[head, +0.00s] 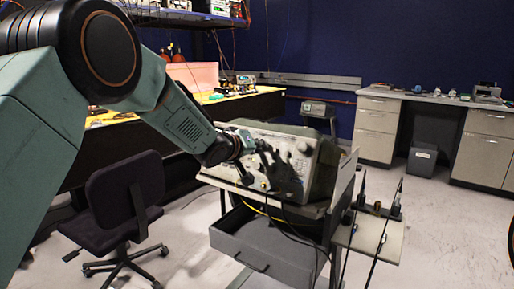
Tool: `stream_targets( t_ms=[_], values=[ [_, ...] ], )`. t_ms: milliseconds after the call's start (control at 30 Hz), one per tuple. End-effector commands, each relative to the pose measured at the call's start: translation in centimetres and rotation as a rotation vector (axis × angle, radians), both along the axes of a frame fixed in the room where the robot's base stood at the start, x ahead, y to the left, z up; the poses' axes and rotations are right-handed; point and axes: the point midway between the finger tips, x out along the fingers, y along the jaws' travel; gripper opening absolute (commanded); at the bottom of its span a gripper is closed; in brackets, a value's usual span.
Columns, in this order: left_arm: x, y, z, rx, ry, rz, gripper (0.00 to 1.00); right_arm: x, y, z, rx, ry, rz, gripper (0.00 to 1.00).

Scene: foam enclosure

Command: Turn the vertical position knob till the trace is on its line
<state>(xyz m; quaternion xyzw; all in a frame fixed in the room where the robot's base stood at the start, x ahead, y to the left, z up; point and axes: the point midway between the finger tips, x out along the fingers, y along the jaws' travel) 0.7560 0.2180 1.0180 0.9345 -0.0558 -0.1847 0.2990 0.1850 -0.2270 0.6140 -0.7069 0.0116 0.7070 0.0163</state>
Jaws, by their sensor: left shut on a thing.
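The oscilloscope (326,166) stands on a cart, its pale front panel facing me and tilted. My left arm comes in from the upper left, and my left gripper (266,162) is at the front panel. Its dark fingers are shut on a small knob there. The fingers hide the knob, so I cannot read its label or its angle. The trace and its line are too small and too covered to make out. My right gripper is not in view.
The cart (225,181) has an open grey drawer (262,240) below the oscilloscope, with cables hanging in front. A side shelf (372,236) holds upright dark leads. An office chair (124,200) stands at left. A bench with drawers (380,128) is at the back right.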

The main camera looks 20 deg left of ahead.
Motion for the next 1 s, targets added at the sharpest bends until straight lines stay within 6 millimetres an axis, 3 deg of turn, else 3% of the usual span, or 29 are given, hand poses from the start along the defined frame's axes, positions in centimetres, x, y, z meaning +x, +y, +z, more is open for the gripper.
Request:
stream_targets(
  t_ms=[533,1000],
  values=[
    [0.0,0.1,0.2,0.054,-0.016,-0.024,0.00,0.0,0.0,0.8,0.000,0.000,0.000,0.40],
    [0.0,0.3,0.3,0.395,-0.113,-0.180,0.00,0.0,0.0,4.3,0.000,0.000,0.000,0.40]
  ],
)
